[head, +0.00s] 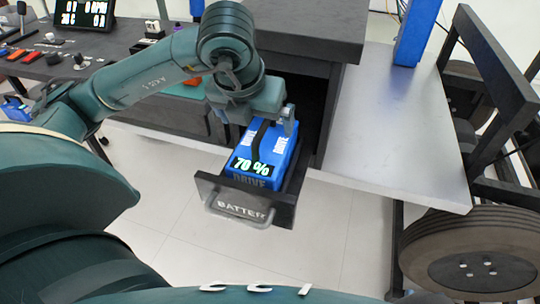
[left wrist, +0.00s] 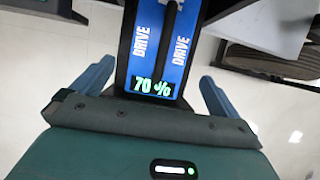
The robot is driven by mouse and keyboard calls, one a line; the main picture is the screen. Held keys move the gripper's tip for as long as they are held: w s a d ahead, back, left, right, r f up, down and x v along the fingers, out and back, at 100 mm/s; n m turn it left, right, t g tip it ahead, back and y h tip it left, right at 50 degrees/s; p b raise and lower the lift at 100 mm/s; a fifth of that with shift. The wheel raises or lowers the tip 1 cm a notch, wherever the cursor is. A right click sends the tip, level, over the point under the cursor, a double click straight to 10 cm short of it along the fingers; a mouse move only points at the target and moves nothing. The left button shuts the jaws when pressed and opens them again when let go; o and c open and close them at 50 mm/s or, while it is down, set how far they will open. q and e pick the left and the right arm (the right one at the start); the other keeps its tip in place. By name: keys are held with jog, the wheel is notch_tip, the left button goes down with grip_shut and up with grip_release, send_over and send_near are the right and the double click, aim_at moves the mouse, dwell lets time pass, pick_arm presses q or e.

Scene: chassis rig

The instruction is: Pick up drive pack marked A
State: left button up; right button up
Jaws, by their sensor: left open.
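A blue drive pack (head: 268,152) with a dark handle strip, DRIVE lettering and a 70 % display sits in an open dark drawer (head: 245,205) labelled BATTERY. It also shows in the left wrist view (left wrist: 178,60), between the fingers. I cannot see a letter A on it. My left gripper (head: 268,118) is over the pack's top and back part. Its two blue fingers are open, one on each side of the pack, with a gap to it in the left wrist view (left wrist: 156,71). My right gripper is not in view.
The drawer slides out of a dark cabinet (head: 300,40). A grey metal plate (head: 395,120) and a wheeled chassis (head: 480,240) stand on the right. A dark bench (head: 95,45) with tools and a screen is at the left. Another blue pack (head: 15,108) shows at the left edge.

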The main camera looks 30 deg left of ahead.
aim_at(260, 131)
pick_arm(q)
jog(key=x, duration=0.5)
jog(key=shift+b, duration=0.4)
jog(key=x, duration=0.3)
jog(key=shift+w+f+b, duration=0.3)
jog(key=shift+b, duration=0.1)
jog(key=shift+w+f, duration=0.2)
jog(key=shift+f, duration=0.1)
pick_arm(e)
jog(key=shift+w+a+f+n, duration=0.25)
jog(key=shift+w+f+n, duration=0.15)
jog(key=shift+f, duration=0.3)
pick_arm(q)
jog(key=c, duration=1.6)
jog(key=shift+r, duration=0.2)
jog(key=shift+c, duration=0.4)
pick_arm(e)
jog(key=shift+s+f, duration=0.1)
